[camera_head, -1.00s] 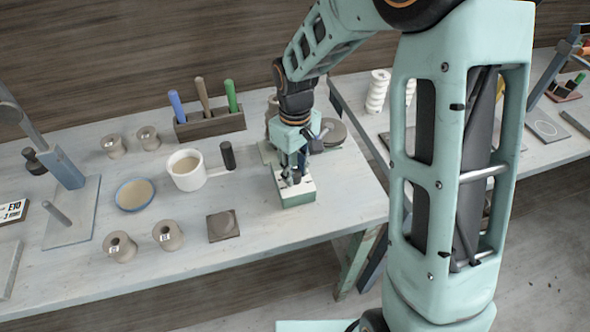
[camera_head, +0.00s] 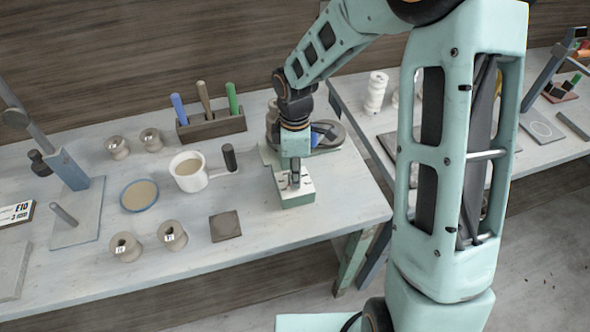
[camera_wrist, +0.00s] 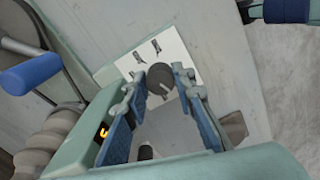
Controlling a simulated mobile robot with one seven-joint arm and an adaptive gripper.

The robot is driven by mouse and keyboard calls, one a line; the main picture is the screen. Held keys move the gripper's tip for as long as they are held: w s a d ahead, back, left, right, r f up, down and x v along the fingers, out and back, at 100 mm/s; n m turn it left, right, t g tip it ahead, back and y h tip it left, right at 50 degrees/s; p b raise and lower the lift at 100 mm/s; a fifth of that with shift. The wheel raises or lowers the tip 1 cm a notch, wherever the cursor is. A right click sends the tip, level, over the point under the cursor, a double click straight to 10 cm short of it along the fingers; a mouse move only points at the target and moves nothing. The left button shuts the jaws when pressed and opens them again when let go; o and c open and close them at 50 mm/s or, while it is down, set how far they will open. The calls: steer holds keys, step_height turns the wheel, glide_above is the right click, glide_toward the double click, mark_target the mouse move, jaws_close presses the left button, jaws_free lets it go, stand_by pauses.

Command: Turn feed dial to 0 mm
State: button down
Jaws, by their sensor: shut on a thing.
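The feed dial (camera_wrist: 160,82) is a dark round knob with a pale pointer line, on a white plate (camera_wrist: 183,52) with dark marks. My gripper (camera_wrist: 160,78) has its blue-padded fingers on either side of the knob and is shut on it. In the head view my gripper (camera_head: 295,180) points down onto the pale top of a green box (camera_head: 298,198) near the bench's front right edge. The knob is hidden there by the fingers. I cannot read the dial's setting.
A mug (camera_head: 188,175), a blue-rimmed bowl (camera_head: 139,196) and a dark square tile (camera_head: 225,226) stand left of the box. A tool rack (camera_head: 212,124) is behind. A blue-handled crank (camera_wrist: 30,73) and a ribbed clay-coloured piece (camera_wrist: 50,140) are close beside my gripper.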

steer(key=shift+w+n, duration=0.1)
steer(key=shift+n, duration=0.4)
steer(key=c, duration=1.6)
jaws_free()
